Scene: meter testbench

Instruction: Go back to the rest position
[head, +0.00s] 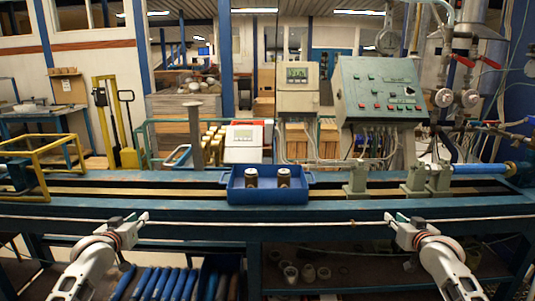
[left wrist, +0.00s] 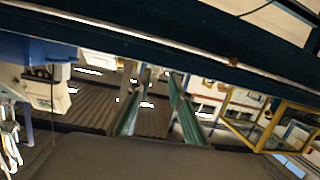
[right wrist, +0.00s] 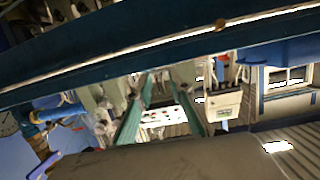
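My left gripper (head: 132,222) is in front of the bench at the left in the head view. Its two green fingers stand apart with nothing between them in the left wrist view (left wrist: 158,82). My right gripper (head: 396,222) is in front of the bench at the right. Its fingers are also apart and empty in the right wrist view (right wrist: 164,86). Both grippers are clear of the blue tray (head: 265,196), which sits on the bench between them. The tray holds two dark cylindrical parts with light tops (head: 251,177) (head: 283,177).
The blue bench (head: 180,212) spans the view, with a thin pale rail along its front. A green control box (head: 380,92) and a meter display (head: 297,75) stand behind it. A yellow frame (head: 40,160) is at the left. Blue bars (head: 160,283) lie on the lower shelf.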

